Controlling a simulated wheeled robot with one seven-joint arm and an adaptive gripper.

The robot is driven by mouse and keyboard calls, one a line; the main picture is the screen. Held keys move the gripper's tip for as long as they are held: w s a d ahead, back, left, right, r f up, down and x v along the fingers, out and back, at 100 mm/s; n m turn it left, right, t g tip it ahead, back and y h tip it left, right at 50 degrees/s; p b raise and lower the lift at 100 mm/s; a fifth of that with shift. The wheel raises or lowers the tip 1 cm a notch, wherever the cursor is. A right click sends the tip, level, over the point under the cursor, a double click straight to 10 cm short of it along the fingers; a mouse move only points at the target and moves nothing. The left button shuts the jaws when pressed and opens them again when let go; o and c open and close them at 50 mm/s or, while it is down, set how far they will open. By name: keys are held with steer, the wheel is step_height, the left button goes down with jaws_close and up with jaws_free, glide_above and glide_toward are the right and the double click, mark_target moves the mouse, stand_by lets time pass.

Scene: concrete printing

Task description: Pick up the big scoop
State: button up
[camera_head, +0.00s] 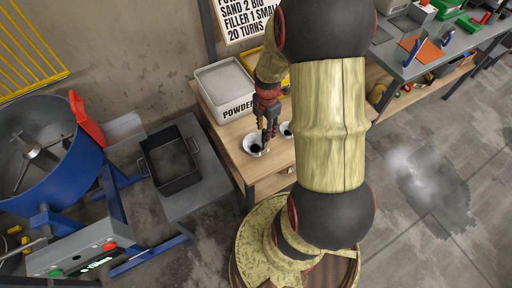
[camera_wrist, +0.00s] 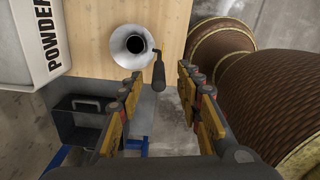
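A metal scoop (camera_head: 253,145) lies on the wooden table (camera_head: 273,166). Its pale round bowl also shows in the wrist view (camera_wrist: 121,44), with a dark handle (camera_wrist: 158,72) pointing down and right. A second, seemingly smaller scoop (camera_head: 286,130) shows in the head view, partly hidden by my arm. I cannot be sure that the nearer one is the big scoop. My gripper (camera_head: 268,146) is over the table beside the nearer scoop. In the wrist view my gripper (camera_wrist: 162,108) is open, with an empty gap between its fingers and the scoop handle beyond it.
A white box marked POWDER (camera_head: 222,88) stands on the table behind the scoops. A black tray (camera_head: 171,160) sits on a grey stand to the left, near a blue mixer (camera_head: 60,160).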

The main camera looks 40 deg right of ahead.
step_height(320, 180, down, 5)
steer(key=shift+w+a+r+b, duration=0.1)
steer(key=shift+w+b, duration=0.05)
steer(key=shift+b, duration=0.75)
steer(key=shift+c, duration=0.6)
steer(key=c, duration=0.7)
steer(key=shift+r, duration=0.1)
jaws_close()
